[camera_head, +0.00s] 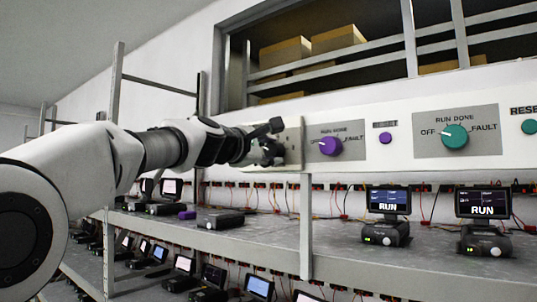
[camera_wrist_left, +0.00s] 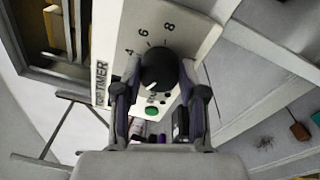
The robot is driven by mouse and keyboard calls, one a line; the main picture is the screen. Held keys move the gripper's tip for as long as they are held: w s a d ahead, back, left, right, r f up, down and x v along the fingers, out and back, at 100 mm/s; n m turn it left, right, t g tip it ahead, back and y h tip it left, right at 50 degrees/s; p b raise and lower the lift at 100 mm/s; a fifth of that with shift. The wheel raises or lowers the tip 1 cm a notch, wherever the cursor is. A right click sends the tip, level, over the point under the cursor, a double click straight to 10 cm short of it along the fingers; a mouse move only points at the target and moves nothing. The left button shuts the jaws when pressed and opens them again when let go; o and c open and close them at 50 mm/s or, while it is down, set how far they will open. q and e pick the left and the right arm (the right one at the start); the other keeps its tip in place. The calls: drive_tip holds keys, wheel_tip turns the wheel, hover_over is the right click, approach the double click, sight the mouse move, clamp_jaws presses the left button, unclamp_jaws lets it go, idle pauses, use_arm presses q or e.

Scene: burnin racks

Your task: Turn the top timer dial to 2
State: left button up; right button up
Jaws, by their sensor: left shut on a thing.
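The top timer dial (camera_wrist_left: 160,68) is a round black knob on a white panel, with a "TIMER" label (camera_wrist_left: 101,80) along the panel's left edge in the left wrist view. The numbers 4, 6 and 8 show around it; any 2 is hidden. The knob's white pointer mark slants to the lower left, below the 4. My left gripper (camera_wrist_left: 161,72) is shut on the dial, one finger on each side. In the head view my left gripper (camera_head: 272,145) is at the panel's left end and the dial is hidden there. My right gripper is not in view.
A green button (camera_wrist_left: 152,112) lies just below the dial, between my fingers. Right along the panel are a purple knob (camera_head: 330,146), a small purple button (camera_head: 385,138) and a teal knob (camera_head: 455,135). Below, a grey shelf (camera_head: 345,262) holds several small devices with screens.

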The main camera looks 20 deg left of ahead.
use_arm(q)
drive_tip(key=m+b, duration=0.1)
drive_tip(key=m, duration=0.2)
drive_tip(key=shift+w+a+r+b, duration=0.1)
drive_tip(key=shift+a+b, duration=0.05)
drive_tip(key=shift+b, duration=0.2)
drive_tip(key=shift+r+m+b, duration=0.1)
drive_tip(key=shift+m+b, duration=0.3)
drive_tip(key=shift+m, duration=0.4)
drive_tip(key=shift+r+t, duration=0.1)
drive_tip(key=shift+t, duration=0.2)
drive_tip(key=o, duration=1.2)
drive_tip(key=shift+w, duration=0.2)
drive_tip(key=shift+c, duration=0.2)
drive_tip(key=shift+w+f, duration=0.2)
drive_tip(key=shift+f, duration=0.1)
drive_tip(key=shift+s, duration=0.15)
